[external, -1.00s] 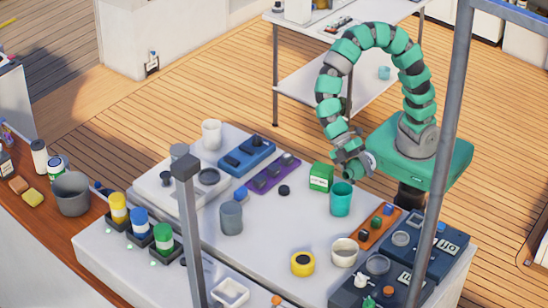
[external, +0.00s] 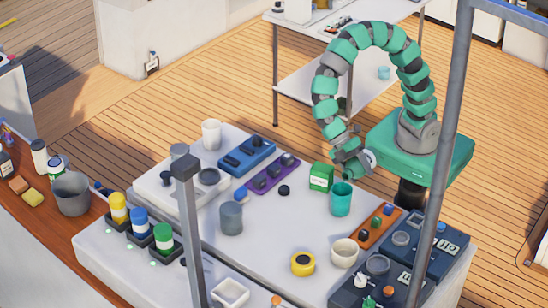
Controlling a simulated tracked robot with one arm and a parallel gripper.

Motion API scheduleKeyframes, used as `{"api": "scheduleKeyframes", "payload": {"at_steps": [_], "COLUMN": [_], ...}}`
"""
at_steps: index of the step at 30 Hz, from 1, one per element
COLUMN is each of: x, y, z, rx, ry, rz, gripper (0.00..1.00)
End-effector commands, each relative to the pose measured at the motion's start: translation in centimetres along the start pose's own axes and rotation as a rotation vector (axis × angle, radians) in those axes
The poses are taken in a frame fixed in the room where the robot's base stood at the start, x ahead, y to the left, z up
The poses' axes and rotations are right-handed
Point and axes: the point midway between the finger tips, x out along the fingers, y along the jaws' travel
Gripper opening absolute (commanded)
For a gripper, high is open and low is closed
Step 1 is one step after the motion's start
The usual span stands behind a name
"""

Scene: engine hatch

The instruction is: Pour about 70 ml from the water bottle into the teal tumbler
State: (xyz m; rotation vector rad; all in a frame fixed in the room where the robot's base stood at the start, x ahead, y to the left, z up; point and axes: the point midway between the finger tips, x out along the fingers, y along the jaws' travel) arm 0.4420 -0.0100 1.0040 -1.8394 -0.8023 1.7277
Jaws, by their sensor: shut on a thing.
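The teal tumbler (external: 340,200) stands upright on the light worktop, toward its back right. My gripper (external: 361,163) is just above and behind the tumbler, to the upper right of it in the picture. It is shut on a pale, round-ended thing (external: 370,159), which appears to be the water bottle lying tilted over. Most of it is hidden by the gripper, so its mouth and water level cannot be seen. No stream of water can be made out, and the inside of the tumbler is too small to judge.
A green box (external: 321,177) stands close left of the tumbler. An orange tray (external: 378,228) and a cream cup (external: 344,252) are to its front right. A grey cup (external: 231,218) and a yellow round thing (external: 302,263) stand farther off. The middle worktop is mostly clear.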

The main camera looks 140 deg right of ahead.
Motion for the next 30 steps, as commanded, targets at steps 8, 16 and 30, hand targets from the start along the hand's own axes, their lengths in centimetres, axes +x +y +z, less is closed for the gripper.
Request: {"api": "scheduleKeyframes", "payload": {"at_steps": [8,16,30], "x": [-0.03,-0.02,0.01], "y": [-0.04,-0.04,-0.02], "z": [0.31,0.67,0.78], "rx": [0.006,0.011,0.022], "ry": [-0.005,-0.010,-0.021], "rz": [-0.001,-0.001,-0.002], "gripper": [0.00,0.00,0.00]}}
